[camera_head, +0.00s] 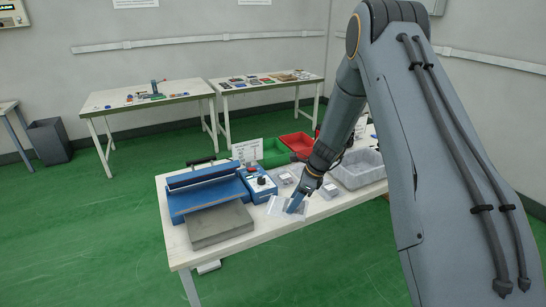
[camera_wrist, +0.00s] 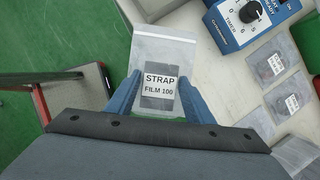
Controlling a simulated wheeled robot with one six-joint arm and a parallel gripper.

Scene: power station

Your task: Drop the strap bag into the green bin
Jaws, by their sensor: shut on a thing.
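The strap bag (camera_wrist: 158,52) is a clear flat bag with a label reading STRAP FILM 100. My gripper (camera_wrist: 159,85) has its blue fingers shut on it, one at each side of the label. In the head view the bag (camera_head: 279,206) shows pale at my gripper (camera_head: 297,204), by the front edge of the workbench. Whether it touches the bench top is hard to tell.
The blue heat sealer (camera_head: 205,188) and a grey slab (camera_head: 220,224) fill the bench's left side. Its control box (camera_head: 259,184) stands beside it. The red bin (camera_head: 299,144) is at the back. A clear tray (camera_head: 358,170) is right of my arm. Other labelled bags (camera_wrist: 272,63) lie on the bench.

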